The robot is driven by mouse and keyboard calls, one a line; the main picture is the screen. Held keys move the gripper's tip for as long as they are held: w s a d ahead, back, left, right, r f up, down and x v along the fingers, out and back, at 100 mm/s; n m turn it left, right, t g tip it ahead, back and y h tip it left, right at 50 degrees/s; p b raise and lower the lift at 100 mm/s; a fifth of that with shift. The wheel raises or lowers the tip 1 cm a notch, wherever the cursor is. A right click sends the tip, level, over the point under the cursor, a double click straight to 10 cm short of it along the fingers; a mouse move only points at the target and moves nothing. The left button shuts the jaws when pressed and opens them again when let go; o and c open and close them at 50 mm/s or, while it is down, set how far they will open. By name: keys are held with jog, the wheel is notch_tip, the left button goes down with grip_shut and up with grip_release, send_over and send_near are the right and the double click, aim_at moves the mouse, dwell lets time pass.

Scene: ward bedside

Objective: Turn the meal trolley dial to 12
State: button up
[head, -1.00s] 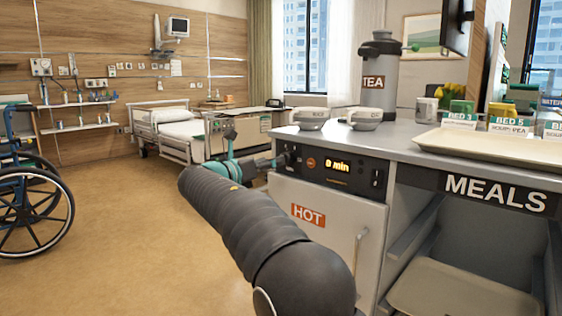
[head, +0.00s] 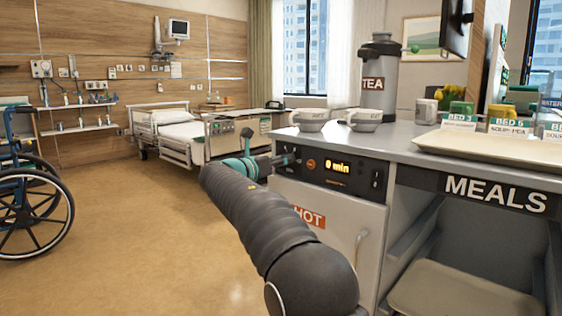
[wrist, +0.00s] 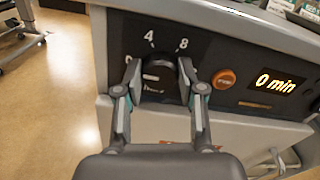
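The meal trolley's dial (wrist: 158,84) is a dark knob with a pale mark on its face, on the black control panel (wrist: 220,50). The numbers 4 and 8 show above it, and a partly covered 0 shows at its left. No 12 is visible. The display (wrist: 278,83) reads 0 min; it also shows in the head view (head: 338,167). My gripper (wrist: 160,72) is open, with one finger on each side of the dial. I cannot tell whether the fingers touch it. In the head view my gripper (head: 284,160) is at the panel's left end, and the dial is hidden.
An orange button (wrist: 224,79) is just right of the right finger. Below the panel is the HOT door (head: 340,225) with its handle. Lidded bowls (head: 311,119), a TEA urn (head: 379,80) and a tray (head: 490,143) stand on top.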

jog(key=shift+m, duration=0.4)
jog(key=shift+f+m+b, duration=0.2)
jog(key=shift+m+b, duration=1.7)
jog(key=shift+m, duration=15.6)
